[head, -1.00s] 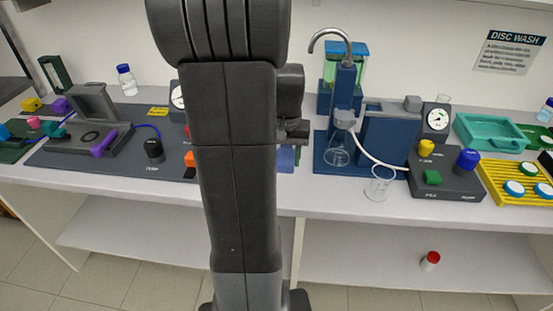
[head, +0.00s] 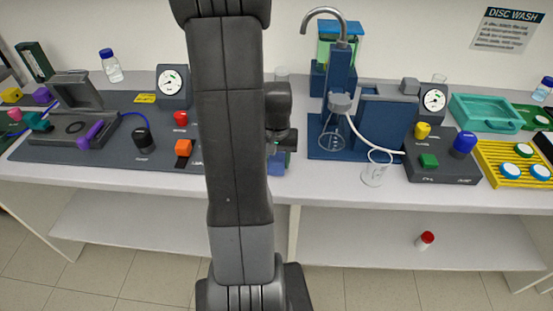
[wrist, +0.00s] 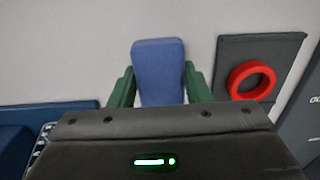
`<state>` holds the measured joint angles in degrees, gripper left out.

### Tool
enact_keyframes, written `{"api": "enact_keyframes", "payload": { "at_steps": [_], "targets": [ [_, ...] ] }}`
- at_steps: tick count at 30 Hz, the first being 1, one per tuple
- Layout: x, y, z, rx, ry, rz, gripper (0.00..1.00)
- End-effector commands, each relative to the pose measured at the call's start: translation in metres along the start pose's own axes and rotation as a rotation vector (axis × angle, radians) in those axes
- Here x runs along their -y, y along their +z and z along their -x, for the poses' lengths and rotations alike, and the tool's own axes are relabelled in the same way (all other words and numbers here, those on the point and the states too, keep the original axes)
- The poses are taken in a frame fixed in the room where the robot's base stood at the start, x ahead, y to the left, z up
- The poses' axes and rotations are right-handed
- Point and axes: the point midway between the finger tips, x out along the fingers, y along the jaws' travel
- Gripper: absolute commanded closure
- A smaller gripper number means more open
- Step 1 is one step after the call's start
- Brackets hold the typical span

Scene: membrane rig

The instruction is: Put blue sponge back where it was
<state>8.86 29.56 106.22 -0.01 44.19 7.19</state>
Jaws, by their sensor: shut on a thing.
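The blue sponge (wrist: 158,72) stands between the two green fingers of my gripper (wrist: 158,88) in the wrist view. The fingers are shut on its sides, and its upper part sticks out past them. In the head view my own arm hides most of the gripper. A small part of the blue sponge (head: 277,163) shows just right of the arm, over the bench. Whether its lower end touches the bench cannot be told.
A red ring (wrist: 251,81) lies on a dark plate right of the sponge in the wrist view. Bare bench (head: 310,180) shows in front.

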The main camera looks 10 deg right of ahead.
Motion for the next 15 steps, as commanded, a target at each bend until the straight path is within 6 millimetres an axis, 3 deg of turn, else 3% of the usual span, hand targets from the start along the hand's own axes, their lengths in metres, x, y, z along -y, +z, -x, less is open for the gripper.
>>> {"api": "enact_keyframes", "payload": {
  "at_steps": [11, 12, 15],
  "targets": [
    [0.0, 0.0001, -0.0054, 0.0, 0.0, 0.0, 0.81],
    [0.0, 0.0, -0.004, 0.0, 0.0, 0.0, 0.5],
    [0.0, 0.0, -0.0036, 0.0, 0.0, 0.0, 0.34]
  ]
}}
